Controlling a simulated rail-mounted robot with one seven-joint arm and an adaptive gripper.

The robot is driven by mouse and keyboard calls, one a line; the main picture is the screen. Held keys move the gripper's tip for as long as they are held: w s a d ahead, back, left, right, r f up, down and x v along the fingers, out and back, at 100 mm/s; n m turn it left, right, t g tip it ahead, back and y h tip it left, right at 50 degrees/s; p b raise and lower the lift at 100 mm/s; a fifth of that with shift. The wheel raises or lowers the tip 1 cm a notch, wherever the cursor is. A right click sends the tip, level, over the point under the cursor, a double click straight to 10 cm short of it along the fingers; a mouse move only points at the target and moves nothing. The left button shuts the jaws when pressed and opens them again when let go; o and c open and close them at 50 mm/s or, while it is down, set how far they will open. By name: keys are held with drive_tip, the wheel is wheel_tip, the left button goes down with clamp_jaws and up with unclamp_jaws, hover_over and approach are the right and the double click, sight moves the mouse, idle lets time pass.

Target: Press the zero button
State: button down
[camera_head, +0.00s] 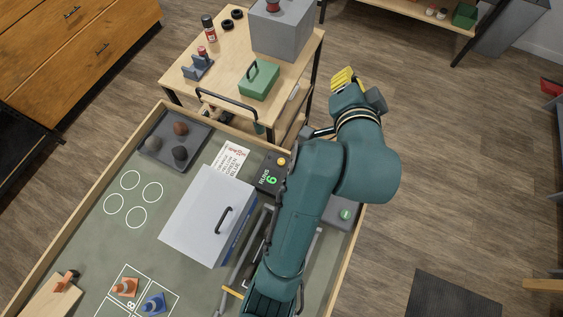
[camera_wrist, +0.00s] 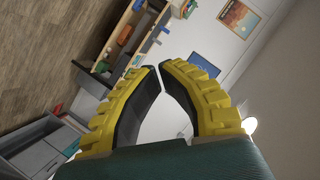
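A dark counter box (camera_head: 268,182) reading "RUNS" and a green 6 stands on the green bench, right of the printed card. A small orange button (camera_head: 281,161) is at its far corner; I cannot read a "zero" label on it. A grey box with a round green button (camera_head: 345,213) sits right of my arm. My gripper (camera_head: 343,78) is up beyond the bench's far side, away from both buttons. In the wrist view my gripper (camera_wrist: 157,68) has its yellow-backed fingers drawn together at the tips, with nothing between them. It faces the far room, and neither button shows there.
A white lidded box (camera_head: 195,215) stands left of the counter. A grey tray (camera_head: 160,153) with dark lumps and a printed card (camera_head: 229,160) lie behind it. A wooden cart (camera_head: 215,88) with a green case (camera_head: 259,80) adjoins the bench. My arm covers part of the bench.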

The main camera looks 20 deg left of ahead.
drive_tip(key=s+a+f+m+g+y+b, duration=0.1)
drive_tip(key=a+f+g, duration=0.4)
drive_tip(key=f, duration=0.9)
drive_tip(key=s+a+f+m+g+y+b, duration=0.1)
drive_tip(key=a+f+m+g, duration=0.5)
drive_tip(key=f, duration=0.8)
drive_tip(key=shift+s+a+m+y+b, duration=0.3)
drive_tip(key=shift+s+a+b, duration=0.3)
drive_tip(key=shift+s+a, duration=0.4)
drive_tip(key=shift+w+f, duration=0.1)
drive_tip(key=b, duration=0.8)
hover_over(280, 158)
wheel_tip(280, 158, down, 7)
drive_tip(key=shift+r, duration=0.15)
drive_tip(key=shift+f+b, duration=0.3)
drive_tip(key=shift+f, duration=0.7)
drive_tip(key=shift+f, duration=0.15)
drive_tip(key=shift+f, duration=0.3)
